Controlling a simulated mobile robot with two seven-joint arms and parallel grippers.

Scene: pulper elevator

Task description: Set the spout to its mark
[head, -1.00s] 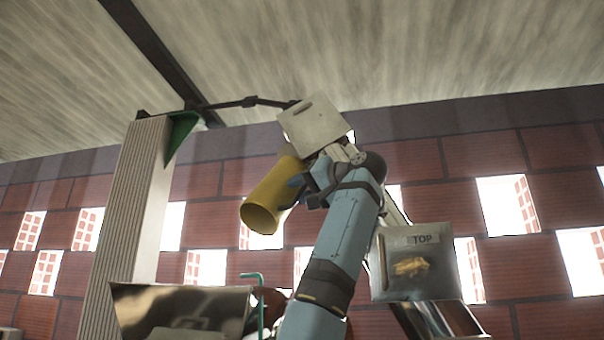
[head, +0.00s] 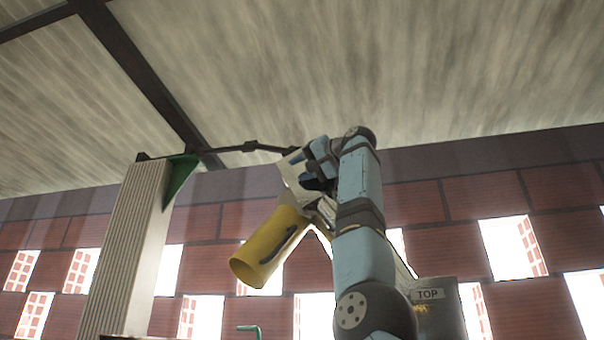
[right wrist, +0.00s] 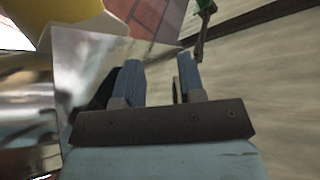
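The yellow spout (head: 266,252) is a tube that hangs tilted down to the left from the pale metal elevator head (head: 290,170). A dark handle (head: 291,238) shows on its side. My right gripper (head: 308,170) is up beside the elevator head, above the spout and off its handle. In the right wrist view my gripper's two blue fingers (right wrist: 160,78) stand apart with nothing seen held between them. The metal housing (right wrist: 85,60) is close to them, and a yellow edge (right wrist: 18,22) shows at top left. I cannot make out a mark. My left gripper is not in view.
A ribbed pale column (head: 130,245) with a green bracket (head: 180,175) stands at left. A dark rod (head: 250,147) runs to the elevator head. A panel marked TOP (head: 430,295) is at lower right. The sloping roof is above; the brick wall is behind.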

